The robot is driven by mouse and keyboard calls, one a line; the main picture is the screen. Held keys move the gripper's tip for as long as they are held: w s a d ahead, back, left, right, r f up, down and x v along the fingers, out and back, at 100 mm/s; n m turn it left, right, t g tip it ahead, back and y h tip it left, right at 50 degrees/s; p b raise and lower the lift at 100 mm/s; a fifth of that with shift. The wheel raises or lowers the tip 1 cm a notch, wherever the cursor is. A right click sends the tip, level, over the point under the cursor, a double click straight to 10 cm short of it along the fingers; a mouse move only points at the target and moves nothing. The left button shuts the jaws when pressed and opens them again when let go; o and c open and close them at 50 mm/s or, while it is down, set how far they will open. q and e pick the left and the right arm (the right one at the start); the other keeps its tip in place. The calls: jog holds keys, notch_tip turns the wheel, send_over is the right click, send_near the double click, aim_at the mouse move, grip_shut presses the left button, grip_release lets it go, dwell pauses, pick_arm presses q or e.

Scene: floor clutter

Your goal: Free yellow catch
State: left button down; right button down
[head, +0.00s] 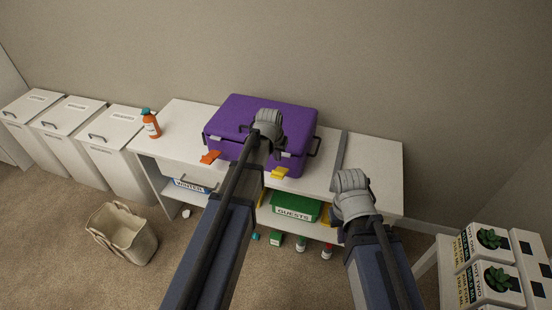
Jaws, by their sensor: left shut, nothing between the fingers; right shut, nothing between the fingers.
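A purple case (230,115) sits closed on the white bench. Its yellow catch (280,172) is at the front edge, right of my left arm. An orange catch (210,157) sticks out at the front left. My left gripper (268,119) is over the case, beyond the yellow catch in the picture; it is shut and empty, its fingertips mostly hidden. My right gripper (351,184) is shut and empty near the bench's front edge, right of the yellow catch. My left arm hides the middle of the case front.
An orange bottle (151,126) stands on the bench's left end, and a grey bar (340,150) lies right of the case. A green box (297,205) is on the shelf below. White bins, a beige bag (122,235) and plant boxes (490,260) stand around.

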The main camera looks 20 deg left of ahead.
pick_arm(q)
jog(key=b, duration=0.4)
send_over(275, 177)
jog(key=w, duration=0.2)
jog(key=f, duration=0.4)
jog(key=shift+d+f, duration=0.25)
jog(key=shift+d, duration=0.05)
jog(key=shift+s+f+b, duration=0.6)
jog(key=shift+s+f, duration=0.1)
jog(key=shift+f, duration=0.2)
jog(key=shift+s+f+b, duration=0.25)
jog(key=shift+f+b, duration=0.1)
jog(key=f+b, duration=0.1)
jog(key=s+f+t+b, duration=0.1)
jog(key=b, duration=0.1)
jog(key=shift+s+f, duration=0.1)
jog(key=shift+s, duration=0.2)
jog(key=shift+r, duration=0.25)
jog(key=shift+r+p, duration=0.65)
jog(key=shift+p, duration=0.15)
